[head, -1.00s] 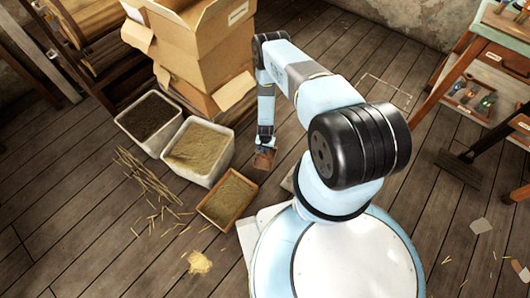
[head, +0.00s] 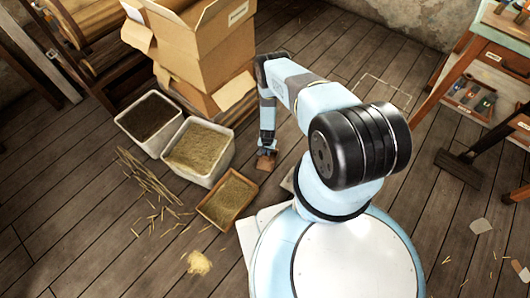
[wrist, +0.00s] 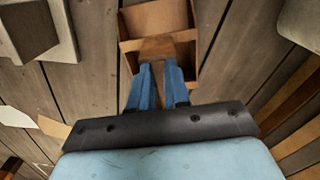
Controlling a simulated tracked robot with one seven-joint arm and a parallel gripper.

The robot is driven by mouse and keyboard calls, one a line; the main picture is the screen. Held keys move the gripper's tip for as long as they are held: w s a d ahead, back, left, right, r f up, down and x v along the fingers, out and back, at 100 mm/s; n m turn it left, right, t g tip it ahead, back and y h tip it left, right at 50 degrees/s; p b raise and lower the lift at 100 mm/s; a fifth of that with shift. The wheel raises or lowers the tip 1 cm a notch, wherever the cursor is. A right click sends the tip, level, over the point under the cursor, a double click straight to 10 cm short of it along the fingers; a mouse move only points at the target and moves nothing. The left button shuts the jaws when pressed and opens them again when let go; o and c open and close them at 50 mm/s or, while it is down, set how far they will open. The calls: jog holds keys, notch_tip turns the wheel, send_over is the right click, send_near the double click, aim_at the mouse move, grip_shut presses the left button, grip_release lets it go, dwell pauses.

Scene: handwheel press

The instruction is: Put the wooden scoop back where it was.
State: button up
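The wooden scoop (head: 266,161) is a small brown piece at the tip of my gripper (head: 267,148), just right of the bins in the head view. In the wrist view my gripper (wrist: 158,66) has its two blue fingers pointing forward. Their tips meet a brown wooden part of the scoop (wrist: 158,48), and my gripper appears shut on it. Wooden walls (wrist: 191,45) show around and beyond the fingertips. I cannot tell whether they belong to the scoop or to something beneath it. The scoop's height above the floor is unclear.
A shallow wooden tray of grain (head: 206,213) lies left and nearer. Two white bins, one with dark filling (head: 123,128) and one with tan filling (head: 206,180), stand behind it. Cardboard boxes (head: 200,45) are stacked behind. A thin rectangle outline (head: 385,78) marks clear floor at right.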

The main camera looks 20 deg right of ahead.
jog(key=o, duration=0.5)
jog(key=shift+c, duration=0.2)
jog(key=shift+r, duration=0.15)
notch_tip(320, 180, up, 12)
dwell(0.4)
jog(key=shift+d, duration=0.1)
